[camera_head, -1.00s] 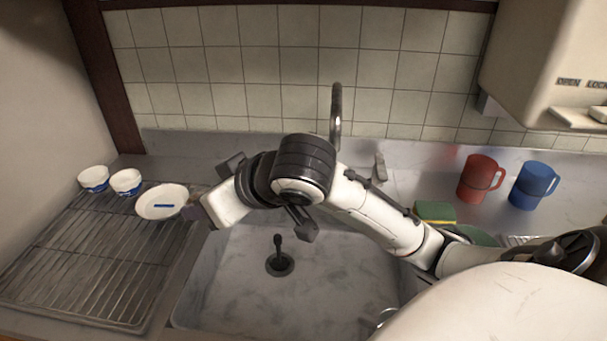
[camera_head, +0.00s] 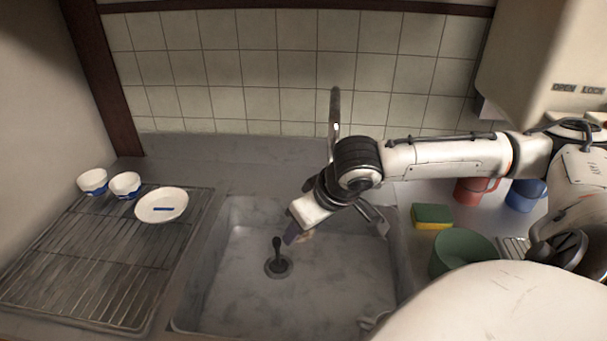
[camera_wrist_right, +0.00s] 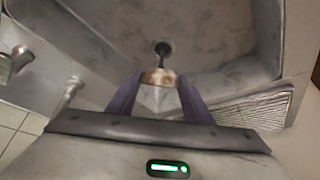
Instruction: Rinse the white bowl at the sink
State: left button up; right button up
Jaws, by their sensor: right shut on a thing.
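My right gripper (camera_head: 335,228) hangs over the sink basin (camera_head: 225,290), below and in front of the tap (camera_head: 335,110). In the right wrist view its purple fingers (camera_wrist_right: 158,98) are shut on a small pale thing with brown stains (camera_wrist_right: 160,77); the thing is mostly hidden in the head view, so I cannot tell whether it is the white bowl. Two small white bowls with blue bases, one at the left (camera_head: 92,181) and one beside it (camera_head: 125,184), stand at the rack's back. A shallow white dish with a blue mark (camera_head: 162,204) is right of them. My left gripper is out of view.
A wire drying rack (camera_head: 85,265) fills the left counter. A yellow-green sponge (camera_head: 432,216), a green bowl (camera_head: 462,248), a red mug (camera_head: 472,190) and a blue mug (camera_head: 524,196) stand right of the basin. The drain (camera_head: 278,266) holds a dark upright plug.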

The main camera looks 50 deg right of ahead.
notch_tip(320, 180, down, 3)
jog(key=shift+r, duration=0.2)
notch_tip(320, 180, down, 14)
jog(key=b, duration=0.3)
jog(key=shift+r, duration=0.15)
jog(key=shift+f+b, duration=0.85)
jog(key=shift+b, duration=0.25)
dwell(0.9)
notch_tip(320, 180, up, 3)
jog(key=p, duration=0.3)
jog(key=shift+p, duration=0.3)
jog(key=shift+r+p, duration=0.8)
jog(key=shift+r, duration=6.5)
